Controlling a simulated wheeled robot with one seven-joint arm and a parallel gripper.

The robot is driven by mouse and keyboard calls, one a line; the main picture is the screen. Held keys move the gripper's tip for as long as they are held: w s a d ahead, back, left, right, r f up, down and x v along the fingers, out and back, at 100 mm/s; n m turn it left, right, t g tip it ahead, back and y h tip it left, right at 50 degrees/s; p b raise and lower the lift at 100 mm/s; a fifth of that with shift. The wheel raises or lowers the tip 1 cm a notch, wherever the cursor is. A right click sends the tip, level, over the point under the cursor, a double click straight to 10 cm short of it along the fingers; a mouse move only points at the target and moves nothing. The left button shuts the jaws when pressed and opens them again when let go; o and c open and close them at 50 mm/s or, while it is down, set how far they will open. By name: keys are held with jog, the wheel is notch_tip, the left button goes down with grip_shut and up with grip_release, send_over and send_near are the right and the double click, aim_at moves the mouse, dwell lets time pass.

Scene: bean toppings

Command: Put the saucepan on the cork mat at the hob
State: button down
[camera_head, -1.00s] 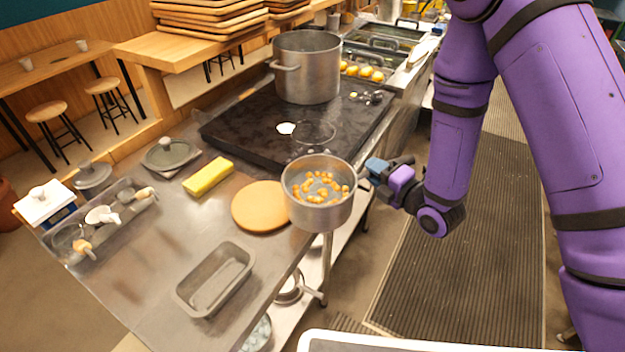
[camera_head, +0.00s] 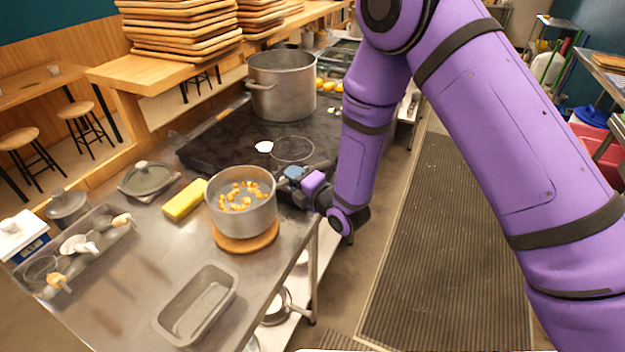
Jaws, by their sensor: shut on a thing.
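The metal saucepan (camera_head: 242,214) holds several orange-brown pieces, beans perhaps, in its bowl. My gripper (camera_head: 290,178) is shut on the saucepan's handle, at the pan's right side. The round cork mat (camera_head: 247,245) lies on the steel counter beside the hob (camera_head: 215,142). The saucepan is upright over the mat and hides most of it; only the mat's front rim shows. I cannot tell whether the pan's base touches the mat or hangs just above it.
A large pot (camera_head: 284,92) stands on the hob. A yellow block (camera_head: 185,200) and a grey lid (camera_head: 146,179) lie left of the saucepan. An empty loaf tin (camera_head: 197,303) is in front. A tray (camera_head: 105,225) with utensils stands at the left.

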jog(key=shift+w+a, duration=0.15)
jog(key=shift+a, duration=0.4)
jog(key=shift+f, duration=1.8)
jog(key=c, duration=0.9)
grip_release()
jog(key=shift+f, duration=0.1)
jog(key=v, duration=1.2)
